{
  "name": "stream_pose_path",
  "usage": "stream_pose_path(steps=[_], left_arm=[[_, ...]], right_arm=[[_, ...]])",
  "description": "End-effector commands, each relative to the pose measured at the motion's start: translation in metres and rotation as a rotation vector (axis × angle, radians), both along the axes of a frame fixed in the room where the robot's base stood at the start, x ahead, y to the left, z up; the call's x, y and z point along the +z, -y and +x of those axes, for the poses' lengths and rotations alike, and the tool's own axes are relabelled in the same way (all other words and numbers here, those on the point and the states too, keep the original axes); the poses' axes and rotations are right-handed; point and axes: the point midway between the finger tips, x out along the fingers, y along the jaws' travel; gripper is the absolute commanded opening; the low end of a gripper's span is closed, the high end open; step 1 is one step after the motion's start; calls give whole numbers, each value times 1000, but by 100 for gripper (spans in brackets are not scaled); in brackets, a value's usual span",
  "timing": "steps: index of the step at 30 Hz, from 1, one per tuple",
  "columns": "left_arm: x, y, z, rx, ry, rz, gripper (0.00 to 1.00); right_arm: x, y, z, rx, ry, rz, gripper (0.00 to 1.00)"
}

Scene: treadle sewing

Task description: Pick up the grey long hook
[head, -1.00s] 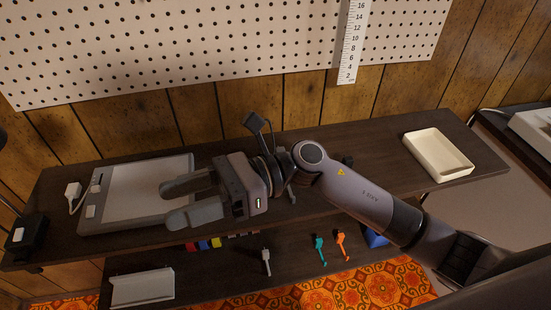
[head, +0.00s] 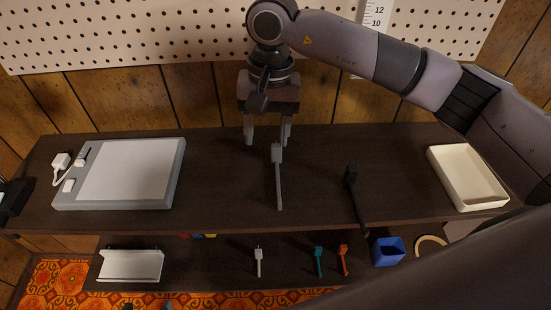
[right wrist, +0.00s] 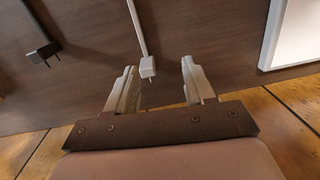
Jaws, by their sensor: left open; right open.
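The grey long hook (head: 279,185) lies on the dark upper shelf, its thick head toward the wall and its thin shaft toward the front edge. My right gripper (head: 267,140) is open and empty, reaching in from the wall side. Its fingers are near the hook's head. In the right wrist view the grey hook (right wrist: 141,38) has its head between and just beyond the open fingertips (right wrist: 159,67), apart from both. My left gripper (head: 147,306) shows only as two dark fingertips, spread apart, at the bottom edge of the head view.
A black long hook (head: 357,203) lies to the right. A grey-white tablet (head: 178,185) lies left and a cream tray (head: 435,160) right. The lower shelf (head: 210,265) holds a pale short hook (head: 258,262), teal (head: 318,262) and orange (head: 343,262) hooks, and a blue box (head: 374,252).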

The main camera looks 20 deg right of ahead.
Motion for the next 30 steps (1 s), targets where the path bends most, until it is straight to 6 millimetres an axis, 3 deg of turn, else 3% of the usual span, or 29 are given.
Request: stream_pose_path(steps=[6,21,30], left_arm=[[-1,0,0,0,-1,-1,78],[6,-1,2,0,12,1,78],[4,-2,1,1,8,4,78]], right_arm=[[4,18,9,23,40,-83,53],[-57,20,1,21,37,-81,53],[-63,20,2,23,41,-80,53]])
